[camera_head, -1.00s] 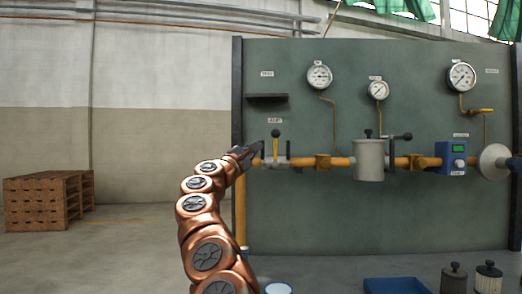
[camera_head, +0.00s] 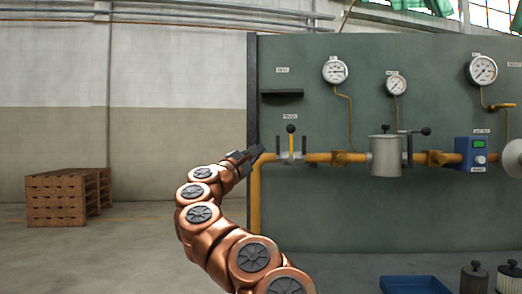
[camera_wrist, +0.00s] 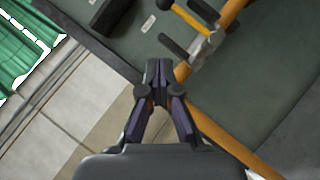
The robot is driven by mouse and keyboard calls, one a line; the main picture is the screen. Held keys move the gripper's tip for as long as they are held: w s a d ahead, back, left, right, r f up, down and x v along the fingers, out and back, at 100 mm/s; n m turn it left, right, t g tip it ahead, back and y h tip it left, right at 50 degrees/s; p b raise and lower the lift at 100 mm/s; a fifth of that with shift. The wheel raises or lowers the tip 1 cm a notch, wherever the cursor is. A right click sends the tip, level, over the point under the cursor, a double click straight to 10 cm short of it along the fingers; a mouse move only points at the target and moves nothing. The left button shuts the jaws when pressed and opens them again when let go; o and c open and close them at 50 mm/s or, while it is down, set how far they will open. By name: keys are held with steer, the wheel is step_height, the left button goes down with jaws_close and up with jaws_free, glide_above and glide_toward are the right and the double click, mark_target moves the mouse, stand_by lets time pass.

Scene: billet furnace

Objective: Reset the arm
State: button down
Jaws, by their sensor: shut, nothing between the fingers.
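My copper-coloured arm rises from the bottom of the head view and bends to the right at its top. My gripper (camera_head: 257,152) is at its end, in front of the left edge of the green panel (camera_head: 330,215), near the left end of the yellow pipe (camera_head: 318,157). In the wrist view my gripper (camera_wrist: 159,72) has its fingertips together with nothing between them. The yellow pipe also shows in the wrist view (camera_wrist: 228,145), just right of the fingers. I cannot tell the exact gap between fingers and pipe.
A yellow-handled valve (camera_head: 291,142) sits on the pipe just right of my gripper. A grey canister (camera_head: 385,158) and a blue box (camera_head: 470,152) are farther right. A blue tray (camera_head: 414,285) lies low. Wooden pallets (camera_head: 60,198) stand at left; the floor between is clear.

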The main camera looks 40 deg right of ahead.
steer(key=shift+v, duration=1.4)
steer(key=shift+r, duration=0.1)
